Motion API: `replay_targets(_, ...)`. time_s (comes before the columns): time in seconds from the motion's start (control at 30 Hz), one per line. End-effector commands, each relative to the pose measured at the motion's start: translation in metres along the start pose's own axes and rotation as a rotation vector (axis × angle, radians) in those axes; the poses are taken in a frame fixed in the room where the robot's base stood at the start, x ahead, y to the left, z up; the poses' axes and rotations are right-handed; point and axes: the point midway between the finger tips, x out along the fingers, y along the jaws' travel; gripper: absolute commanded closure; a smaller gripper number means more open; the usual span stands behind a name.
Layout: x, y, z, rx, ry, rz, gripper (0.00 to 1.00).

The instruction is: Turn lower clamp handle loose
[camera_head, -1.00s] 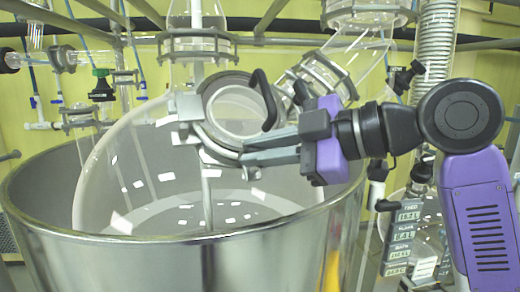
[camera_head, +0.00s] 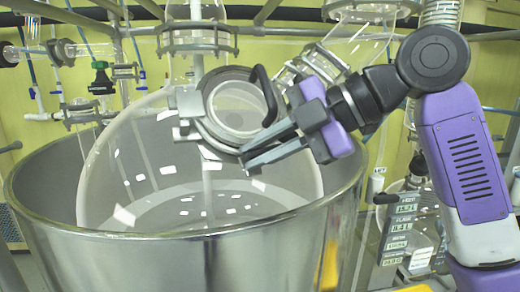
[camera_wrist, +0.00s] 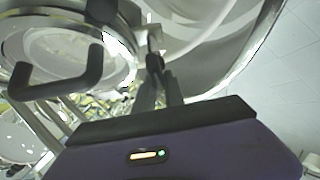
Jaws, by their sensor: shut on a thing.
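The round manway port (camera_head: 238,108) of the glass vessel has a grey clamp ring (camera_head: 203,135) around its rim and a black curved lid handle (camera_head: 266,95). My gripper (camera_head: 246,158) reaches in from the right at the ring's lower edge, its fingers sloping down to the left. The fingers are shut on the lower clamp handle, which they mostly hide in the head view. In the wrist view, the small dark clamp handle (camera_wrist: 155,38) shows between the fingertips, beside the port glass. The black lid handle (camera_wrist: 62,75) is at the left there.
The big glass vessel (camera_head: 110,190) sits inside a wide steel tub (camera_head: 190,262). A glass elbow pipe (camera_head: 350,45) with a flange stands close above my gripper. Glass piping and valves (camera_head: 100,80) are at the left. Labelled readouts (camera_head: 400,220) stand at the right.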

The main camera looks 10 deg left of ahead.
Motion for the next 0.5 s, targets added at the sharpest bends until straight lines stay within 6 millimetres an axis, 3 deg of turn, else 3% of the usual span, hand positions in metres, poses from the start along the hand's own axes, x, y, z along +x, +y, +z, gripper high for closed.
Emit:
replay_targets(0.3,0.0010,-0.0011,0.0004,0.000,-0.001,-0.003,1.00)
replay_targets(0.33,0.0010,-0.0011,0.0004,0.000,-0.001,-0.004,0.80)
replay_targets(0.4,0.0009,-0.0010,0.0004,0.000,-0.001,-0.003,0.67)
replay_targets(0.5,0.0008,-0.0008,0.0003,0.000,-0.001,-0.002,0.65)
